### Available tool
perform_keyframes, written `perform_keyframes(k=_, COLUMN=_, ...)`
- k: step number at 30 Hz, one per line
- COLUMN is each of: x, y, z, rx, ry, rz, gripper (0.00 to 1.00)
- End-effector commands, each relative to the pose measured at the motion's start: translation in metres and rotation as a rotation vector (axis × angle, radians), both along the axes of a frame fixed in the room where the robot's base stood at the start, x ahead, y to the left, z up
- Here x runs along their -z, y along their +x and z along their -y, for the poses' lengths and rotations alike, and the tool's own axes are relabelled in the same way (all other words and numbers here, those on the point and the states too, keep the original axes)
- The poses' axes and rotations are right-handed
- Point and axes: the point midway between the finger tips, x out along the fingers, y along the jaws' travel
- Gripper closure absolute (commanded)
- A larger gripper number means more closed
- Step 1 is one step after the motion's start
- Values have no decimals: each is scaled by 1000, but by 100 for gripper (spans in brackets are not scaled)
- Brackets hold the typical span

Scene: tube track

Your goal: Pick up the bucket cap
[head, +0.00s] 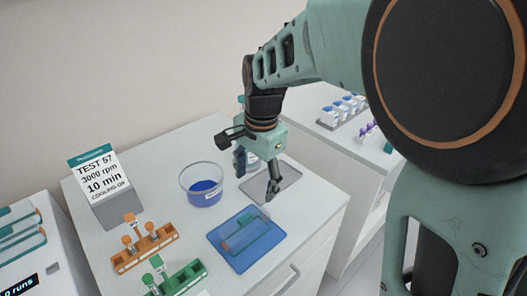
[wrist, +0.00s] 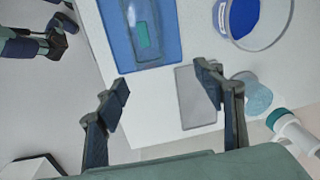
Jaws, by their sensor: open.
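A clear, teal-tinted elongated cover, which looks like the bucket cap (head: 248,233), lies on a blue mat (head: 224,262). In the wrist view the cap (wrist: 141,22) shows a green patch and lies on the blue mat (wrist: 170,48), beyond my fingers. My gripper (head: 256,184) is open and empty, fingers pointing down. In the head view it is up and to the right of the cap, by a grey rectangular mat (head: 286,182). In the wrist view the gripper (wrist: 161,77) has the grey mat (wrist: 190,110) near one fingertip. Nothing is between the fingers.
A clear bowl with blue contents (head: 204,189) stands left of my gripper. An orange rack (head: 146,250) and a green rack (head: 180,279) stand at the front left, a sign (head: 97,177) behind. A white, teal-capped bottle (wrist: 292,130) and a pale blue container (wrist: 257,95) are near one finger.

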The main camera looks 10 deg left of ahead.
Motion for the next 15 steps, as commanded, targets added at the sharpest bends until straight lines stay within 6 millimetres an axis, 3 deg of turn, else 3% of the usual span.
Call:
perform_keyframes(k=3, x=7, y=-25, z=-18, rx=45, ry=-51, rz=-58, gripper=38)
perform_keyframes(k=6, x=13, y=-36, z=-25, rx=73, ry=-76, rz=-81, gripper=38)
perform_keyframes(k=15, x=56, y=-41, z=-27, rx=89, ry=-90, rz=-93, gripper=38)
